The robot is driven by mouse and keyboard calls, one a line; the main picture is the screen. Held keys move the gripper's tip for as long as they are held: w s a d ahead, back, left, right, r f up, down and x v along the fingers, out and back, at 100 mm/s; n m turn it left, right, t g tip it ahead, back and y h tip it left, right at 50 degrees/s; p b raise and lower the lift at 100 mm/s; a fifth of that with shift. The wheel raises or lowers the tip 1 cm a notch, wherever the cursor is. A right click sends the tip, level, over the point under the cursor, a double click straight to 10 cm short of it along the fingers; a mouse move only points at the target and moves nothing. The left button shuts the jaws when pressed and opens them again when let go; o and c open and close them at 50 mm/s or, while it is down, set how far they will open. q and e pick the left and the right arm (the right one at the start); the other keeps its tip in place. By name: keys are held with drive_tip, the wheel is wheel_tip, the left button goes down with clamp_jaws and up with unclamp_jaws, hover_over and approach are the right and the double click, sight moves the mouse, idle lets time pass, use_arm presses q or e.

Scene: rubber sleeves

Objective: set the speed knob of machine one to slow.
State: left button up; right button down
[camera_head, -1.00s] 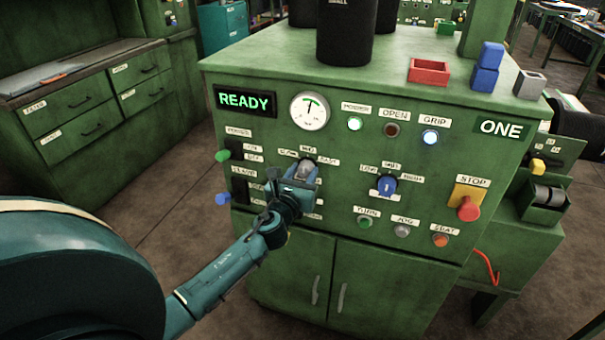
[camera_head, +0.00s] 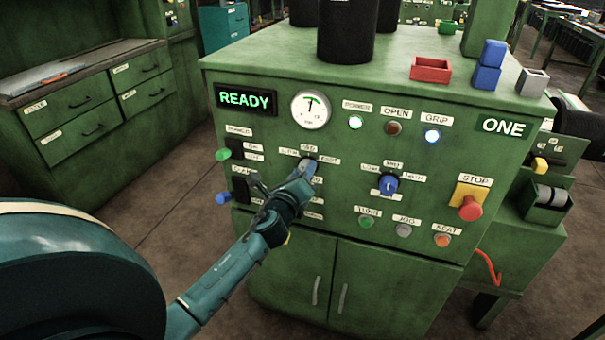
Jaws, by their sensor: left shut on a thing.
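Machine one is the green cabinet (camera_head: 345,215) with a sign reading ONE and a lit READY display (camera_head: 245,100). The speed knob (camera_head: 309,164) is on its front, below the round gauge, with small labels above it and to both sides. My left gripper (camera_head: 306,172) reaches up to it from the lower left and is shut on it. The gripper covers most of the knob, so I cannot tell which label it points to. My right gripper is out of view.
A blue knob (camera_head: 385,184) with its own labels is to the right. Further right is the red stop button (camera_head: 470,208) on a yellow plate. A green (camera_head: 223,154) and a blue (camera_head: 223,198) switch lever stick out at the left. Small buttons sit below the blue knob.

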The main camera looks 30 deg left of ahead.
use_arm(q)
drive_tip(key=shift+n, duration=0.9)
drive_tip(key=o, duration=1)
drive_tip(key=shift+b+v, duration=0.55)
drive_tip(key=shift+v, duration=6)
drive_tip(key=shift+d, duration=0.1)
